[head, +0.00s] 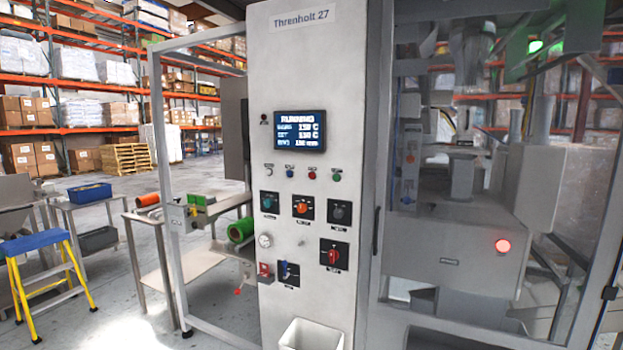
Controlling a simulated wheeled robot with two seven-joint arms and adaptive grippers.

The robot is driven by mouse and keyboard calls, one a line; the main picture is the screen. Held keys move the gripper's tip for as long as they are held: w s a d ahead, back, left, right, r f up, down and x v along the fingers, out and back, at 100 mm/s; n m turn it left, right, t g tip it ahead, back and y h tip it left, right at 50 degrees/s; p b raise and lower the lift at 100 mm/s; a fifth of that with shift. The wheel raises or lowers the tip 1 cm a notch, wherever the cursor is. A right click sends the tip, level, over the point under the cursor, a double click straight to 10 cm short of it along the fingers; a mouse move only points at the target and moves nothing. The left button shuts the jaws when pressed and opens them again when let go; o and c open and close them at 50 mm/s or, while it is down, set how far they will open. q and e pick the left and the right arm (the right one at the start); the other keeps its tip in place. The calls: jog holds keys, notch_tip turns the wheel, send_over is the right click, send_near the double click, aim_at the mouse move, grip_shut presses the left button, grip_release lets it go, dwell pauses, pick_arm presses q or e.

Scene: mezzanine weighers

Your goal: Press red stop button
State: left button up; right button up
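A tall white control panel (285,120) labelled "Threnholt 27" stands in the middle of the head view. A row of small round buttons or lamps crosses it below the screen, with a red one (312,176) between a blue one and a green one. A larger red rotary-looking knob (333,256) sits on a black plate lower right. A glowing red round light (502,246) shows on the grey machine at right. The labels are too small to read, so I cannot tell which is the stop button. Neither gripper is in view.
The lit screen (300,136) reads "RUNNING". A white bin (298,336) is at the panel's foot. A metal frame with a work table (180,268) stands left of the panel. A yellow step stool with a blue top (35,242) is far left.

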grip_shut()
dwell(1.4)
